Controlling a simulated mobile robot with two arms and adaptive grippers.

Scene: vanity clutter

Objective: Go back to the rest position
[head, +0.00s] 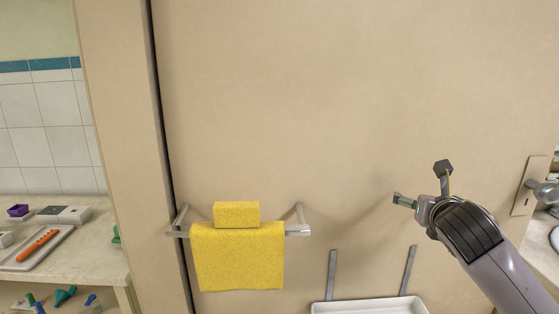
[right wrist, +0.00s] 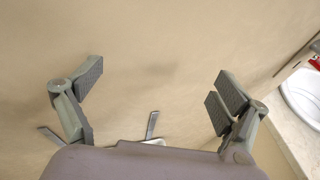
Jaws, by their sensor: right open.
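My right gripper (head: 421,187) is raised in front of the beige wall panel at the right of the head view. In the right wrist view its two fingers (right wrist: 158,98) stand wide apart with nothing between them. The plain panel shows behind the fingers. My left gripper is in neither view.
A yellow towel (head: 238,262) hangs on a metal rail (head: 298,230), with a yellow block (head: 236,214) above it. A white tray (head: 368,306) sits low on the panel. A cluttered counter (head: 95,240) is at left. A door handle (head: 541,188) is at far right.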

